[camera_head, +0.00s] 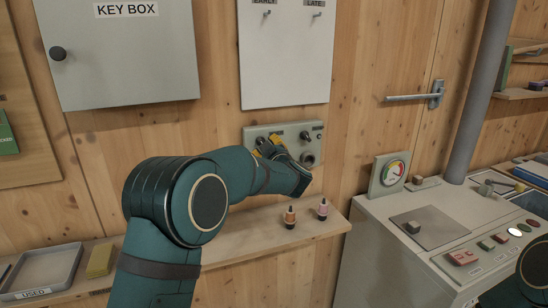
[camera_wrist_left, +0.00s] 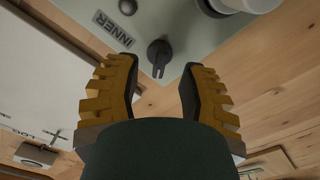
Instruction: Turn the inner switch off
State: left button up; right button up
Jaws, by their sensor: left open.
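The grey switch panel (camera_head: 288,132) is fixed to the wooden wall, partly hidden behind my left gripper (camera_head: 268,146). In the left wrist view, the panel (camera_wrist_left: 185,22) carries a label (camera_wrist_left: 115,28) reading INNER and, beside it, a small dark rotary switch (camera_wrist_left: 159,56). The switch's pointer end points toward the bottom of that view. My left gripper (camera_wrist_left: 158,80) is open, its yellow ridged fingers on either side of the switch's line, with a gap between them. The fingers look apart from the switch. My right gripper is outside the view.
The key box (camera_head: 125,60) hangs above left. A control console (camera_head: 395,218) stands at the right.

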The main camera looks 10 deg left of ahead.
pick_arm(q)
jog(key=v, duration=0.8)
jog(key=shift+s, duration=0.2)
jog(key=shift+d, duration=0.2)
